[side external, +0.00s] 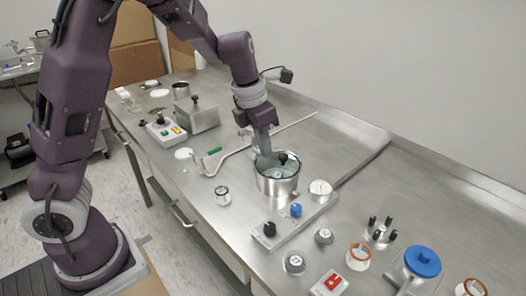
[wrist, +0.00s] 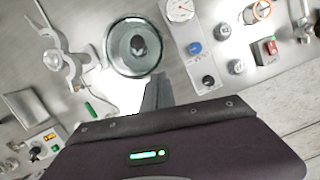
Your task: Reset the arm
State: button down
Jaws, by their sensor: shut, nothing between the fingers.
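My gripper (side external: 265,158) is shut and empty. In the side external view its fingertips are close to the left rim of a round metal pot (side external: 278,186) with a glass lid and a black knob (side external: 282,158); I cannot tell whether they touch it. In the wrist view the shut fingers (wrist: 156,92) point up the picture, just below the pot (wrist: 134,46), whose lid appears seated on it.
A panel with a blue knob (side external: 296,210) and a gauge (side external: 320,187) adjoins the pot.

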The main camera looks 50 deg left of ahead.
jog(key=s+d+r+m+h, duration=0.2)
jog(key=s+d+r+m, duration=0.1)
jog(key=s+r+m, duration=0.9)
jog(key=s+f+m+t+y, duration=0.1)
jog(key=s+m+t+y, duration=0.1)
jog(key=s+m, duration=1.2)
jog(key=m+t, duration=0.1)
jog(key=m, duration=0.6)
jog(key=shift+d+y, duration=0.3)
jog(key=shift+d, duration=0.1)
